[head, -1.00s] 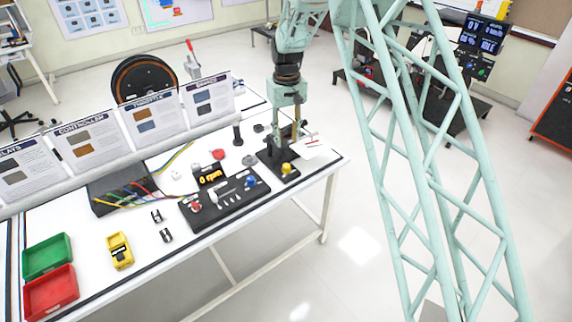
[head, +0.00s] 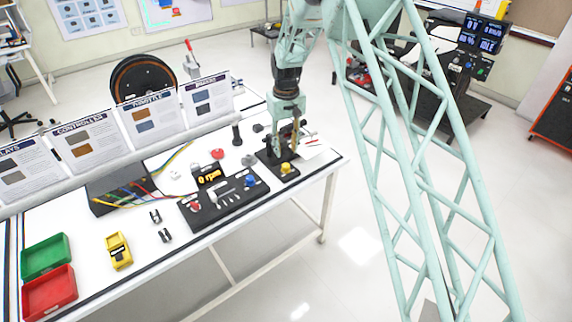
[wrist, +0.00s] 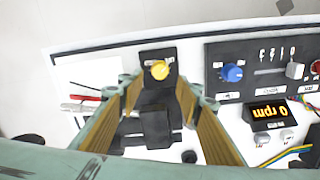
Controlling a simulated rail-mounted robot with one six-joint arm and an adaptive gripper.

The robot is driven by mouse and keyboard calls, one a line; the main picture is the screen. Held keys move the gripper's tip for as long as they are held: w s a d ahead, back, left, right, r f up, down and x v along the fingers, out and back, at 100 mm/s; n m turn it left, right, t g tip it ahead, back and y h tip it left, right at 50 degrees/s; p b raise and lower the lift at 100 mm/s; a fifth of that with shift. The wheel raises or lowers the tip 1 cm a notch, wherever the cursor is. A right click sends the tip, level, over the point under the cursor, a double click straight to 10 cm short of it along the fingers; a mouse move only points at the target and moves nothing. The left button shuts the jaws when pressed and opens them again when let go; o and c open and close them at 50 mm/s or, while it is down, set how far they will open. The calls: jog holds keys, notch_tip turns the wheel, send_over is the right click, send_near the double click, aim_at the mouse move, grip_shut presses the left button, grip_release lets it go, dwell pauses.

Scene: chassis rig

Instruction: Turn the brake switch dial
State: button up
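A round yellow dial (head: 286,168) sits on the near end of a small black base plate (head: 266,158) near the table's right end. In the wrist view the yellow dial (wrist: 160,70) lies just beyond the fingertips, between their lines. A black block (wrist: 156,125) on the same plate lies between the fingers in that view. Lettering on the plate is too small to read. My gripper (head: 286,140) points down over the plate, on the far side of the dial. Its two fingers (wrist: 158,98) are spread, with nothing held. I cannot tell its exact height.
Beside the plate is a black panel (head: 223,205) with a blue dial (head: 250,181) and a red button (head: 195,206). An orange rpm display (head: 208,174) stands behind it. A white sheet with red and dark tools (head: 311,148) lies to the right. The table's front edge is close.

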aim_at(286, 165)
jog(key=shift+f+b, duration=0.3)
jog(key=shift+f, duration=3.95)
jog(key=shift+c, duration=0.3)
jog(key=c, duration=0.8)
